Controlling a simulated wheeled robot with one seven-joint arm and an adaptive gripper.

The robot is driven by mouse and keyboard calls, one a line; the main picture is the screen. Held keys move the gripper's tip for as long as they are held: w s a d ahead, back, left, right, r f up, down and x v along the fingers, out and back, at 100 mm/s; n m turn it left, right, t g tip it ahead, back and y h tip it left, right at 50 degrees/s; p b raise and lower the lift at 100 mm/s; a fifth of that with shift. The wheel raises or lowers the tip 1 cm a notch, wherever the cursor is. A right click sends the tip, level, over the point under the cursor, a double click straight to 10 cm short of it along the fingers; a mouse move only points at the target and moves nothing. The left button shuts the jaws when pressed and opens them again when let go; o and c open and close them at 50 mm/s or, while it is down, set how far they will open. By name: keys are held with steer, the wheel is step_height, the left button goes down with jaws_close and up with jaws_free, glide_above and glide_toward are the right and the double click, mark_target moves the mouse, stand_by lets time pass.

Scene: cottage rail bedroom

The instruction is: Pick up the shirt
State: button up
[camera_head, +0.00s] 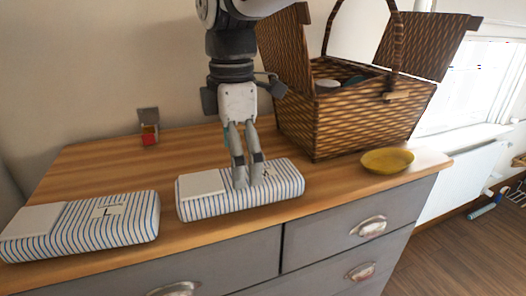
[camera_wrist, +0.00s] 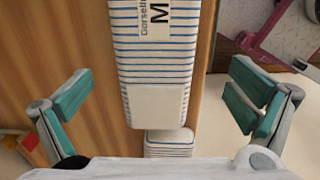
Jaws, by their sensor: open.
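Two folded white shirts with blue stripes lie flat on the wooden dresser top. The middle shirt (camera_head: 212,201) is under my gripper (camera_head: 248,181) in the head view, its label partly hidden by the fingers. The left shirt (camera_head: 112,231) bears an L label and lies apart from it. In the wrist view, a striped shirt (camera_wrist: 160,65) with an M label fills the middle, between the spread fingers of my gripper (camera_wrist: 162,88). A second striped shirt (camera_wrist: 168,137) shows below it. My gripper is open and empty, pointing down; contact with the shirt is unclear.
A wicker basket (camera_head: 340,120) with open lids stands behind and right of my gripper. A yellow dish (camera_head: 387,161) sits near the dresser's right end. A small red item (camera_head: 149,136) stands by the wall. The dresser top (camera_head: 100,170) is bare behind the left shirt.

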steer(key=shift+w+f+p, duration=0.2)
steer(key=shift+f+p, duration=0.2)
steer(key=shift+f, duration=0.9)
steer(key=shift+w+f+p, duration=0.15)
steer(key=shift+f+p, duration=0.25)
steer(key=shift+f, duration=0.85)
steer(key=c, duration=1.4)
